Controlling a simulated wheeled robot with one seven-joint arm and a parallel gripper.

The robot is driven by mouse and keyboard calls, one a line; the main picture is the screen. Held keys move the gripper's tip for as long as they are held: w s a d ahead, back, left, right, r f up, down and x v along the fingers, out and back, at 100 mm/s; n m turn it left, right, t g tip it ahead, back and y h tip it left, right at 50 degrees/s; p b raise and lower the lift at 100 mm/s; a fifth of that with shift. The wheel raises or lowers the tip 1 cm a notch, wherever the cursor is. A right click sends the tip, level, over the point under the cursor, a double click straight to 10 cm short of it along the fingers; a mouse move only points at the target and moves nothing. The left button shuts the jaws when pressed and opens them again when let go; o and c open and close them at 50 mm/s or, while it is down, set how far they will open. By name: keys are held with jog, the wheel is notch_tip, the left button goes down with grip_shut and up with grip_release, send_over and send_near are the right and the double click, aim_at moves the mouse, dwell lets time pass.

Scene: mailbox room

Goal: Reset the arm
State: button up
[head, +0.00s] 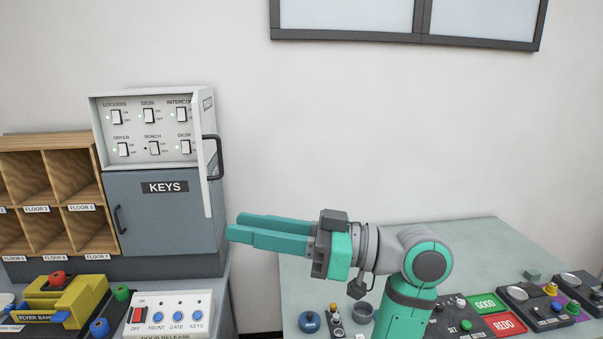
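My gripper (236,226) is at the middle of the head view, at the end of my teal and grey arm. Its two long teal fingers point left, level, towards the grey KEYS cabinet. The near finger partly covers the far one, so the gap between them cannot be judged. No object shows in the fingers. The fingertips appear just right of the cabinet door (165,215); whether they touch it cannot be told. The arm bends down at a round grey joint over the right-hand table.
A switch panel (150,130) with an open cover and black handle (215,158) tops the cabinet. Wooden pigeonholes (50,190) stand left. A door-release box (168,314) sits in front. The pale green table (480,240) holds buttons and control boxes.

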jog(key=w+f+m+t+h, duration=0.2)
jog(key=w+f+m+t, duration=0.35)
jog(key=f, duration=0.55)
jog(key=w+f+m+t+h, duration=0.2)
jog(key=w+f+m+t, duration=0.3)
jog(key=f, duration=0.5)
jog(key=s+d+f+m+t+h, duration=0.2)
jog(key=s+f+m+h, duration=0.2)
jog(key=f, duration=0.7)
jog(key=s+d+f+m+t+h, duration=0.1)
jog(key=s+d+f+m+h, duration=0.2)
jog(key=f, duration=0.9)
jog(key=s+d+f+m+h, duration=0.1)
jog(key=s+f+h, duration=0.35)
jog(key=s, duration=0.45)
jog(key=s+d+f+m+h, duration=0.1)
jog(key=s+d+f+h, duration=0.15)
jog(key=s+f, duration=0.45)
jog(key=s+r+n, duration=0.2)
jog(key=s, duration=0.8)
jog(key=s+a+r+n+h, duration=0.1)
jog(key=s+r+n, duration=0.1)
jog(key=s, duration=0.8)
jog(key=shift+r+n+g, duration=0.35)
jog(key=shift+r, duration=0.3)
